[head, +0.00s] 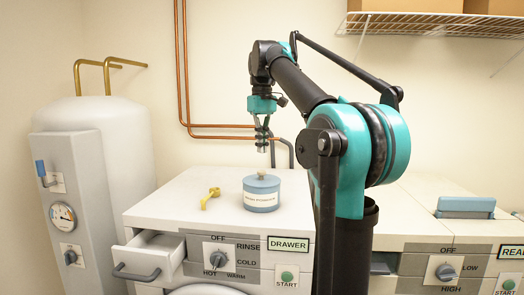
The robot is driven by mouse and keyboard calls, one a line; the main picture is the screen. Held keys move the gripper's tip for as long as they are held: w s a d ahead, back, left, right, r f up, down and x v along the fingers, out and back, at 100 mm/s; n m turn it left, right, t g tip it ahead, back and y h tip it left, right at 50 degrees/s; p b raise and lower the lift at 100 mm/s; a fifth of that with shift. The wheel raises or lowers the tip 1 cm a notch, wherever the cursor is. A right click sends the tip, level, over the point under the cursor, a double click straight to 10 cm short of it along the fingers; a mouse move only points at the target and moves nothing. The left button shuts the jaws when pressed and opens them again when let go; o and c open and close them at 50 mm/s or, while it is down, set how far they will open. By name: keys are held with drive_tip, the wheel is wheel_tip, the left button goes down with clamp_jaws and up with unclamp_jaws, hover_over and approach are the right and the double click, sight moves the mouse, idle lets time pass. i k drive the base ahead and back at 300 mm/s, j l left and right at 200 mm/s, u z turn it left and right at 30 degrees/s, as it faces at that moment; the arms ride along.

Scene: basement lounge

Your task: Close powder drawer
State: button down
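The powder drawer (150,255) is at the upper left front of the left white washing machine (295,185). It is pulled out, and its open top shows an inside that looks empty. Its dark bar handle (136,273) is on the front face. My gripper (262,149) points down above the back of the machine top, up and to the right of the drawer and well apart from it. Its fingers look narrow from this side, and I cannot tell whether they are open or shut. I see nothing held in them.
A blue lidded canister (261,195) and a small yellow object (210,197) stand on the machine top. A white boiler (105,150) with a gauge panel stands left of the drawer. A second machine (420,215) is at right. A wire shelf (440,24) hangs above.

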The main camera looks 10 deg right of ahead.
sight(152, 254)
drive_tip(key=k, duration=1)
